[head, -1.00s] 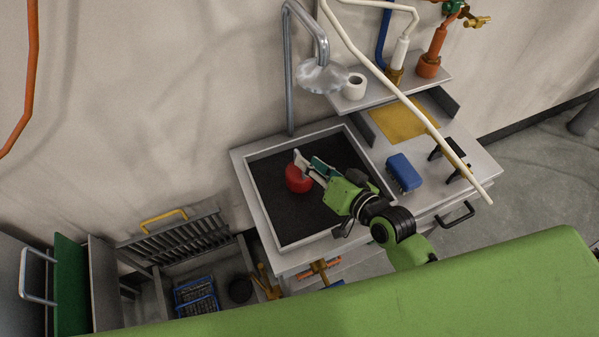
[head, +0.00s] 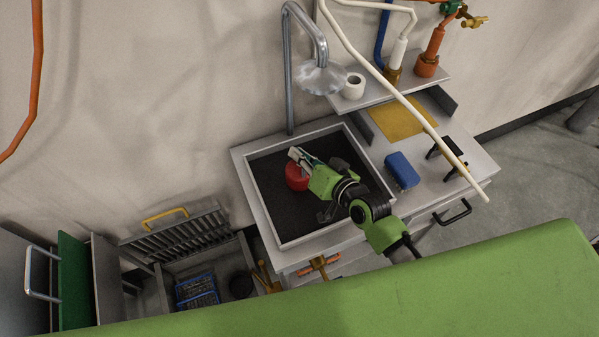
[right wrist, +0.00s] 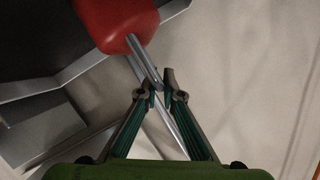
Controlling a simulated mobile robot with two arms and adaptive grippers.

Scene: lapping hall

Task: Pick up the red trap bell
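The red trap bell (head: 296,177) is a rounded red body in the dark-floored basin, partly hidden by my right gripper. In the right wrist view the bell (right wrist: 117,20) is at the top, with a thin metal stem pointing down to the fingertips. My right gripper (head: 297,157) reaches over the bell from the right. My left gripper is out of view.
The basin (head: 270,226) has a raised pale rim. A metal tap pipe (head: 290,85) stands behind it. A blue brush-like block (head: 402,170), a yellow sheet (head: 404,118) and a black stand (head: 447,148) are to the right.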

